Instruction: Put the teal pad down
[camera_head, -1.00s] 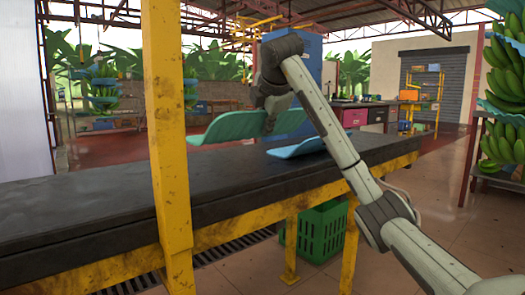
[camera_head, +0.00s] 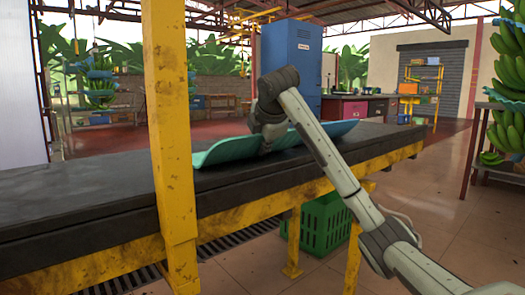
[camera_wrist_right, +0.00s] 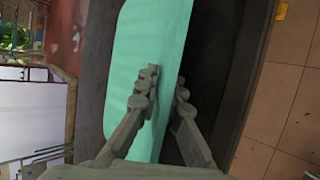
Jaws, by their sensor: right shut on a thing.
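The teal pad (camera_head: 222,151) is a thin curved sheet at the black belt table in the head view. It seems to rest on the table top, with its left end curling up; whether all of it touches is unclear. My right gripper (camera_head: 266,143) is at the pad's near edge, partly hidden by its own wrist. In the right wrist view, the gripper's fingers (camera_wrist_right: 166,88) are shut on the edge of the teal pad (camera_wrist_right: 148,50), one finger on each face. My left gripper is not in view.
A yellow post (camera_head: 166,120) stands in front of the table. A green crate (camera_head: 322,226) sits below. The table's left part is clear.

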